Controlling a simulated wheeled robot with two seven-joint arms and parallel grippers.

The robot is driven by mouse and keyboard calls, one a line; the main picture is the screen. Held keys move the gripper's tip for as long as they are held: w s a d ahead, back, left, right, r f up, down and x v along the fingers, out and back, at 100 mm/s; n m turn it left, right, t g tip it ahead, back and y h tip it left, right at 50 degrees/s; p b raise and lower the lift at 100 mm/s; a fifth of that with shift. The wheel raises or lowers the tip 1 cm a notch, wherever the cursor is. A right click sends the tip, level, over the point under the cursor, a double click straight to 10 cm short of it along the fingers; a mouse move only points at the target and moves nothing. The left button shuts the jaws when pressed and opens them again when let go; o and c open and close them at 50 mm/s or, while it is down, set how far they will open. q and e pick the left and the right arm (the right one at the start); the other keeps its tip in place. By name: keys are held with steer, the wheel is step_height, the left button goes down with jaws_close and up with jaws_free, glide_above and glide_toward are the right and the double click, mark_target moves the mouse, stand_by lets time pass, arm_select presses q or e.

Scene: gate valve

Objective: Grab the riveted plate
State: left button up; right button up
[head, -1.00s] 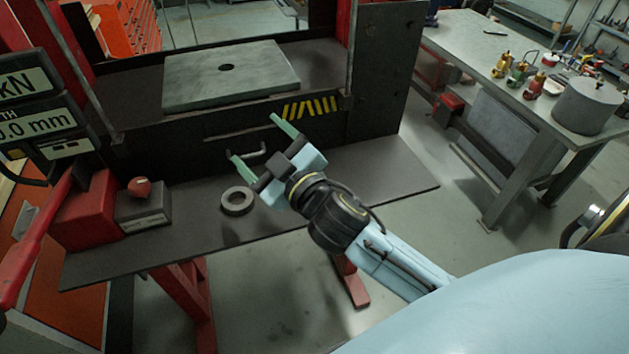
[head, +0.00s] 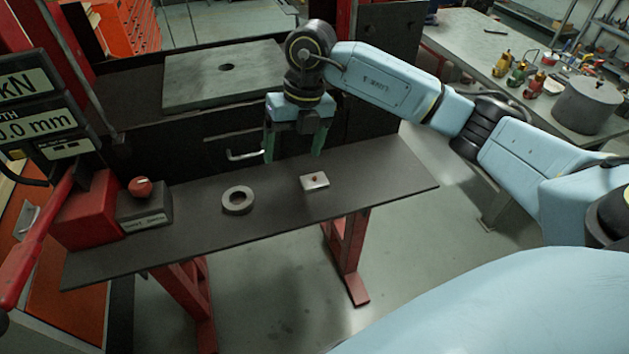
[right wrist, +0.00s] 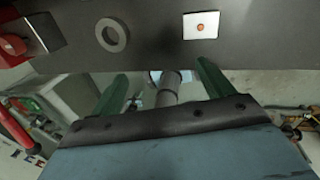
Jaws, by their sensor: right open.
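The riveted plate (head: 314,181) is a small pale metal block with a copper-coloured rivet on top. It lies on the dark shelf (head: 390,183), right of a grey ring. It also shows at the top of the right wrist view (right wrist: 201,26). My right gripper (head: 293,157) is open and points down, with green fingers apart and nothing between them. It is above and behind the plate, a little to its left, not touching it. In the right wrist view the fingers (right wrist: 160,78) frame a grey cylindrical part. My left gripper is not in view.
A grey ring (head: 237,200) lies on the shelf left of the plate. A red box (head: 88,210) and a grey box with a red knob (head: 143,205) stand further left. A metal handle (head: 245,155) sticks out behind the shelf. A thick plate with a hole (head: 200,85) lies higher up.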

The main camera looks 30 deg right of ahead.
steer(key=m+h, duration=0.1)
steer(key=h, duration=0.1)
glide_above(316, 182)
step_height(316, 182, down, 6)
steer(key=shift+a+f+p, duration=0.15)
steer(key=shift+f+p, duration=0.05)
steer(key=shift+p, duration=0.15)
steer(key=shift+f+p, duration=0.55)
steer(key=shift+f, duration=2.25)
steer(key=c, duration=1.1)
